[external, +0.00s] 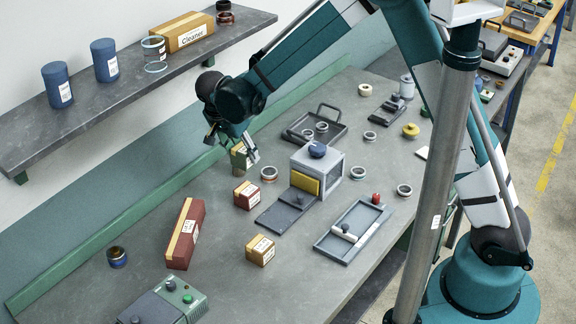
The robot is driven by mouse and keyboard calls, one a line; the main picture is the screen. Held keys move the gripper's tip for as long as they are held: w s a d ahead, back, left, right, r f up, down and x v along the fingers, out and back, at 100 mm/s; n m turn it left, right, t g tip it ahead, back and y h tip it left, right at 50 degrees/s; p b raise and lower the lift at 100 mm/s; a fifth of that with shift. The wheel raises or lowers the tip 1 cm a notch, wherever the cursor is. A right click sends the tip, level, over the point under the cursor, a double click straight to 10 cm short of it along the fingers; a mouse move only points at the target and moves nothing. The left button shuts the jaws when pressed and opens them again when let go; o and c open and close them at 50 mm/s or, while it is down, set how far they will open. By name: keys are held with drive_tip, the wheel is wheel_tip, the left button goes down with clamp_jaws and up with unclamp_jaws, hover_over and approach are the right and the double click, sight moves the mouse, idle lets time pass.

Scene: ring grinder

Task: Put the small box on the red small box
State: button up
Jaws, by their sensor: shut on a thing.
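My gripper (236,149) is above the bench, over and slightly behind the red small box. It is shut on a small box (240,159) with greenish and tan faces, partly covered by the fingers. The red small box (246,196), dark red with a tan top stripe and a white label, stands on the bench below the held box. A gap shows between the two. Another small box (260,250), tan and brown with a white label, stands on the bench nearer the front.
A long red box (186,234) lies to the left. A grey housing (329,172) with a tray in front stands right of the red small box. A ring (269,174) lies close by. The wall shelf (112,93) holds blue cylinders. Bench around the red small box's left is clear.

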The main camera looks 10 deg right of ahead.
sight(238, 161)
drive_tip(key=shift+f+p, duration=0.45)
drive_tip(key=shift+f, duration=2.45)
drive_tip(key=shift+f+p, duration=0.35)
drive_tip(key=shift+f, duration=1.7)
drive_tip(key=shift+f, duration=0.2)
drive_tip(key=o, duration=1)
drive_tip(key=shift+o, duration=0.2)
drive_tip(key=shift+r, duration=0.25)
drive_tip(key=shift+b+v, duration=1)
drive_tip(key=shift+v, duration=4.95)
